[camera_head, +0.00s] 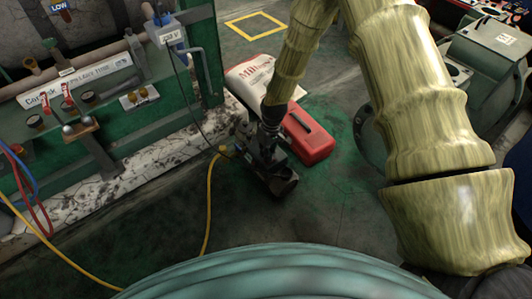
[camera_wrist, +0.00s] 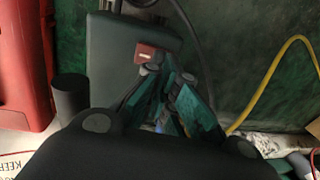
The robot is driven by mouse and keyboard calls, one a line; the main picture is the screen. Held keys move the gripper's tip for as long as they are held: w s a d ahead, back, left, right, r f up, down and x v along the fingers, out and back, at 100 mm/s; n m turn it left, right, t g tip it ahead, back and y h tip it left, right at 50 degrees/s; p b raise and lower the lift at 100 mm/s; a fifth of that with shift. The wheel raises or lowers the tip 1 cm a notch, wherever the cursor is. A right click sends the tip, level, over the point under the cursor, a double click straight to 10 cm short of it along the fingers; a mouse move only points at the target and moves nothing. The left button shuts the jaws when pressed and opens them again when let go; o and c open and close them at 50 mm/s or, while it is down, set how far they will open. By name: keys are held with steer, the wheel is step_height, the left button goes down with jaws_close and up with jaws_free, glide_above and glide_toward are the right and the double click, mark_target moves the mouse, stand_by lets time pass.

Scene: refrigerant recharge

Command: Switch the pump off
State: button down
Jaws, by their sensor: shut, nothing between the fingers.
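The pump (camera_head: 280,182) is a dark unit on the floor, partly hidden under my gripper (camera_head: 270,150) in the head view. In the wrist view its grey-green body (camera_wrist: 110,52) fills the upper middle. A small red switch (camera_wrist: 146,54) with a pale mark shows on the pump, right at my fingertips (camera_wrist: 155,68). My gripper is shut and empty, with its fingers pointing at the switch. I cannot tell whether the fingertips touch it, nor which way the switch is set.
A red case (camera_head: 308,133) stands close beside the pump, with a white printed bag (camera_head: 247,75) behind it. A yellow hose (camera_head: 209,195) runs along the floor to the pump area. A green rig (camera_head: 130,90) stands at left. The floor at front right is clear.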

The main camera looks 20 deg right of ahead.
steer(key=shift+s+a+f+h+p, duration=0.15)
steer(key=shift+h+p, duration=0.25)
steer(key=shift+p, duration=0.35)
steer(key=shift+f, duration=0.1)
steer(key=shift+w+d+p, duration=0.3)
steer(key=shift+d, duration=0.5)
steer(key=shift+r, duration=0.25)
steer(key=r+p, duration=0.3)
steer(key=shift+w+d+r+p, duration=0.1)
steer(key=shift+d+r+p, duration=0.15)
steer(key=shift+p, duration=0.1)
step_height(320, 180, up, 10)
steer(key=d+p, duration=0.1)
steer(key=p, duration=0.2)
steer(key=shift+w+d+p, duration=0.15)
steer(key=shift+w+p, duration=0.1)
steer(key=shift+p, duration=0.1)
